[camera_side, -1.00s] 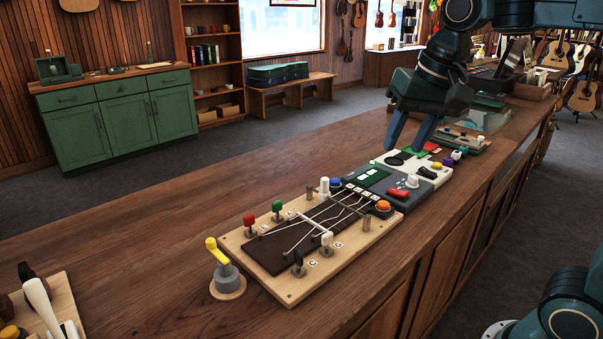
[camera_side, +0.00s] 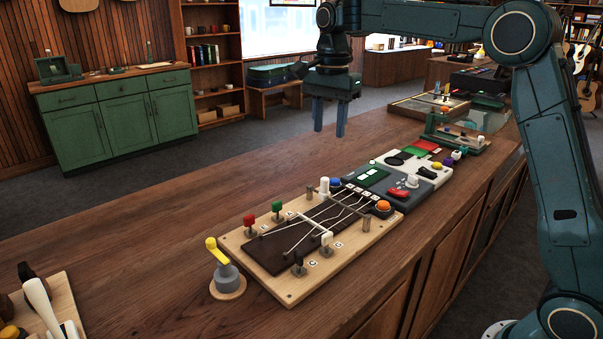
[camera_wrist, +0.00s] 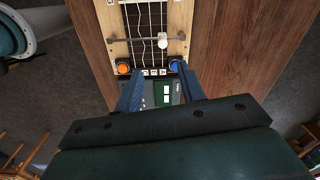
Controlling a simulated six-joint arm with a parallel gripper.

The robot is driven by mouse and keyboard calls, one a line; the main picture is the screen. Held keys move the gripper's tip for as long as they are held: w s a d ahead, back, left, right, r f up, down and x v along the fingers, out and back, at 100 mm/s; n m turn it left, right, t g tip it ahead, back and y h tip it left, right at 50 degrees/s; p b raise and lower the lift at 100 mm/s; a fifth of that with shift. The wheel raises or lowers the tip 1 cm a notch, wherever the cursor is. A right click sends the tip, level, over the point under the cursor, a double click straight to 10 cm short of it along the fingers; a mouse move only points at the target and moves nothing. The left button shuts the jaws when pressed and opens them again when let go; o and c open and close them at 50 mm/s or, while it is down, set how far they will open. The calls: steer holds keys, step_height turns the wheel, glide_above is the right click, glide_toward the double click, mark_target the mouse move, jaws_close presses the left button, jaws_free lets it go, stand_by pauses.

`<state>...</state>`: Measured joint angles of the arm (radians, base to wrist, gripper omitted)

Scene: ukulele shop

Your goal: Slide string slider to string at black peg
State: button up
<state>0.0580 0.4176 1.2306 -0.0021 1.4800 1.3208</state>
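The wooden board (camera_side: 235,243) carries a dark fretboard with pale strings. The black peg (camera_side: 298,262) stands at its near edge, beside a white peg (camera_side: 327,240); a red peg (camera_side: 249,223) and a green peg (camera_side: 277,209) stand on the opposite edge. The white string slider (camera_side: 324,186) sits on a cross rod, near the rod's far end by the blue button. It also shows in the wrist view (camera_wrist: 163,42), right of the rod's middle. My gripper (camera_side: 329,131) is open and empty, above the counter and apart from the slider; its fingers (camera_wrist: 160,90) point down towards the board.
A blue button (camera_side: 336,183) and an orange button (camera_side: 383,206) flank the fretboard's end. A grey box with a green panel (camera_side: 375,178) and a white box adjoin the board. A yellow-handled lever (camera_side: 222,262) stands left. The counter (camera_side: 170,215) is clear behind the board.

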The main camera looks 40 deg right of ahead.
mark_target(325, 179)
steer(key=shift+w+d+f, duration=0.1)
steer(key=shift+w+f, duration=0.15)
steer(key=shift+w, duration=0.1)
steer(key=shift+f, duration=0.1)
steer(key=shift+f, duration=6.8)
steer(key=shift+c, duration=0.2)
jaws_close()
